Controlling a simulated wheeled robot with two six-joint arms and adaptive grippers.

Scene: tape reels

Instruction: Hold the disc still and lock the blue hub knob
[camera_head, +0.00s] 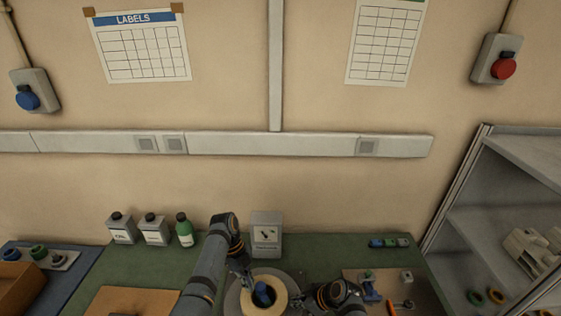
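The blue hub knob (264,293) stands in the middle of a cream tape reel (281,288). The reel lies on a round grey disc (233,301) near the front edge of the picture; the disc is partly hidden by my arms. My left gripper (247,282) points down at the reel's upper left rim, close beside the knob. My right gripper (304,303) is low at the disc's right side, near its rim. Both sets of fingers are small and dark, so I cannot tell whether they touch anything or how wide they are.
A grey box with a dial (266,238) stands just behind the disc. Bottles (185,232) stand at the back left. A board with small tools (385,279) lies to the right, and a grey shelf (500,160) stands further right. Green bench top (335,250) is clear behind the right arm.

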